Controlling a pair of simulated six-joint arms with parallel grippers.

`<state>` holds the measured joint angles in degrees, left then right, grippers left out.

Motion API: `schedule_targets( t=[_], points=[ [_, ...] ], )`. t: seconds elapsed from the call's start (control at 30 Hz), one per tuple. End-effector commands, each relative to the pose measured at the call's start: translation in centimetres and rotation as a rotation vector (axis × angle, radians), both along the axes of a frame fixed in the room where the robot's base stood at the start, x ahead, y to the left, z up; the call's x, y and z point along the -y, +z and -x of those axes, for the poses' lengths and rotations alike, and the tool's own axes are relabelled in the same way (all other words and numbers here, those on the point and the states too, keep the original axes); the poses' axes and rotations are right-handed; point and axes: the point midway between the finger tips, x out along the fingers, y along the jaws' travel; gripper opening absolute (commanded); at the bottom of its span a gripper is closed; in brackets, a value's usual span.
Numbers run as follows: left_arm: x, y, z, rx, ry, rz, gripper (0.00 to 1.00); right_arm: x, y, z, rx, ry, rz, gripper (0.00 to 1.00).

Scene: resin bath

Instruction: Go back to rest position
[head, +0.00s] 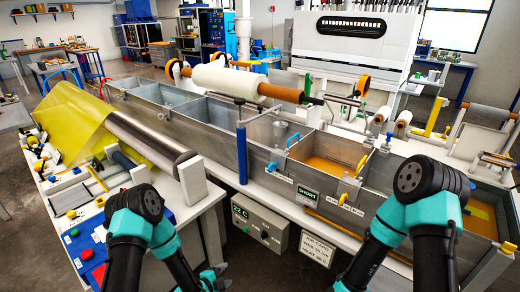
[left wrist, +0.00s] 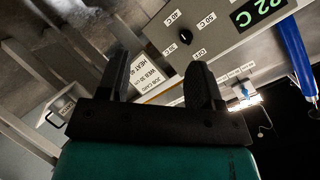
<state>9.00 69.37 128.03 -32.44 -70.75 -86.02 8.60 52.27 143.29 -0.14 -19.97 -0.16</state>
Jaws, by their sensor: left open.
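My left gripper (head: 213,277) is low at the bottom edge of the head view, in front of the bench and below the control box. In the left wrist view its two dark fingers (left wrist: 158,82) stand apart with nothing between them. My right arm comes in at the right of the head view and bends down to the bottom edge. Only a dark bit of its end shows there, so its jaws cannot be made out.
A control box (head: 261,226) with a green display hangs on the bench front, beside a job card sign (head: 317,249). The long metal resin bath (head: 241,146) runs behind. A roller with yellow film (head: 75,118) lies left. A blue leg (head: 242,153) stands near the box.

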Motion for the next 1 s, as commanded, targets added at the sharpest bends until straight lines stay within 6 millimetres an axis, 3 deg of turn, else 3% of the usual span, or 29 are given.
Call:
schedule_targets(
  t=[0.37,0.7,0.83,1.0],
  points=[
    [-4.5,-0.3,6.6,-0.71,0.408,0.252,0.6,0.0,0.0,0.0,0.0,0.0,0.0,0.43],
    [-7.5,1.5,15.1,-1.265,0.967,0.478,0.6,0.0,0.0,0.0,0.0,0.0,0.0,0.43],
    [-8.1,2.5,18.0,-1.409,1.17,0.542,0.6,0.0,0.0,0.0,0.0,0.0,0.0,0.43],
    [-8.4,3.1,19.7,-1.491,1.3,0.581,0.6,0.0,0.0,0.0,0.0,0.0,0.0,0.43]
  ],
)
